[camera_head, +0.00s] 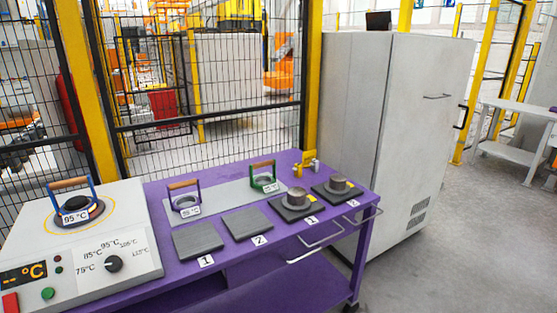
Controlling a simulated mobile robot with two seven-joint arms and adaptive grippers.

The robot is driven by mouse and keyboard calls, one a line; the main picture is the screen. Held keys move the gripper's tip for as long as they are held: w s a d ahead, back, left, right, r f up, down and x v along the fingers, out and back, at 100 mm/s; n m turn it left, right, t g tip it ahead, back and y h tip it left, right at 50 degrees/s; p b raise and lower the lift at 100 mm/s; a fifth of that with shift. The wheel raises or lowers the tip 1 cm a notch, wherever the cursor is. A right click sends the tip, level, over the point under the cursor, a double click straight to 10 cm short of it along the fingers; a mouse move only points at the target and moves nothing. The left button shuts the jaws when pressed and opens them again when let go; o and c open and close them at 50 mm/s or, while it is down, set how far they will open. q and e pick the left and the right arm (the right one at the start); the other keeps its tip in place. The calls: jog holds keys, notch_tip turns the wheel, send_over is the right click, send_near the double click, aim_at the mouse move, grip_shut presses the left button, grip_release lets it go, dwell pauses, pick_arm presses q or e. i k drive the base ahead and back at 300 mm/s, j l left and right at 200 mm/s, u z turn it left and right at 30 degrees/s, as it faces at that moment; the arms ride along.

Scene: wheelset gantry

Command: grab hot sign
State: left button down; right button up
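No object is clearly readable as a hot sign. Small yellow pieces (297,170) stand at the back right of the purple table (225,270), too small to read. Yellow marks also show by the metal cylinders on the dark plates at the right. A blue-framed holder with a wooden handle (70,183) and a "95 °C" label sits on the round heater plate at the left. Neither of my grippers is in view.
A heater box (125,235) with a knob, display and buttons stands at the left. Several numbered dark pads (197,240) lie along the table's front. A grey cabinet (355,120) stands behind right, and mesh fencing runs behind the table. The floor at right is clear.

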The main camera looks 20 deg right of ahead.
aim_at(308, 158)
jog(key=l+u, duration=0.25)
jog(key=l, duration=0.2)
jog(key=k+l+u, duration=0.1)
jog(key=l+u, duration=0.15)
jog(key=l, duration=0.5)
jog(key=k+l+u, duration=0.15)
jog(key=l, duration=0.5)
jog(key=k+u, duration=0.05)
